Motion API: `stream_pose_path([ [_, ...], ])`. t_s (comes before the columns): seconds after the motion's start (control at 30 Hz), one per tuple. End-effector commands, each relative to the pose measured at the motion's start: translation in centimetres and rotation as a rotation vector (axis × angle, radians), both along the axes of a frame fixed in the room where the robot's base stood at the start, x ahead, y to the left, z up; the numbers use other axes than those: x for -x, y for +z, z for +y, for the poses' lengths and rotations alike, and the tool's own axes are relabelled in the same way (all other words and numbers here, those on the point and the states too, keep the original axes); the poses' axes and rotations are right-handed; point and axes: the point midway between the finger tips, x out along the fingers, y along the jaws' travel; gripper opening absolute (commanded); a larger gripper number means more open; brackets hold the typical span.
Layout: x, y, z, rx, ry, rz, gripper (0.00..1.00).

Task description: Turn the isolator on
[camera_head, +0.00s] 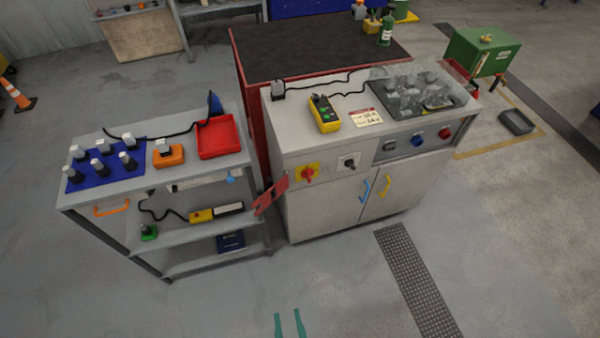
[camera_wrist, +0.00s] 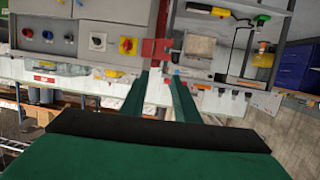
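The isolator is a red rotary handle on a yellow plate (camera_head: 308,173), at the left of the grey cabinet's (camera_head: 325,205) front face. It also shows in the wrist view, as a red handle on yellow (camera_wrist: 128,45). The handle's exact angle is too small to read. My gripper (camera_head: 289,324) shows at the bottom edge of the head view as two green fingers with a gap between them. In the wrist view the fingers (camera_wrist: 157,100) are apart with nothing between them. The gripper is well away from the isolator and touches nothing.
A black rotary switch on a white plate (camera_head: 349,162) is right of the isolator. A red hinged plate (camera_head: 270,194) juts out at the cabinet's left corner. A grey shelf cart (camera_head: 190,235) stands to the left. The floor before the cabinet is clear, with a drain grating (camera_head: 415,280).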

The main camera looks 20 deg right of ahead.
Motion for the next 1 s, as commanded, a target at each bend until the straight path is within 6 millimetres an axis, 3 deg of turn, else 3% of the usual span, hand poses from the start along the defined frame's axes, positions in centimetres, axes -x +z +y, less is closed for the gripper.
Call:
stream_pose_path([
  [0.3,-8.9,-6.0,-4.4,0.013,-0.079,0.079,0.28],
  [0.5,-15.0,-8.1,-7.5,0.003,-0.091,0.122,0.28],
  [0.77,-23.0,-7.9,-12.2,-0.011,-0.06,0.15,0.28],
  [1.0,-29.3,-5.1,-16.3,-0.009,0.012,0.144,0.28],
])
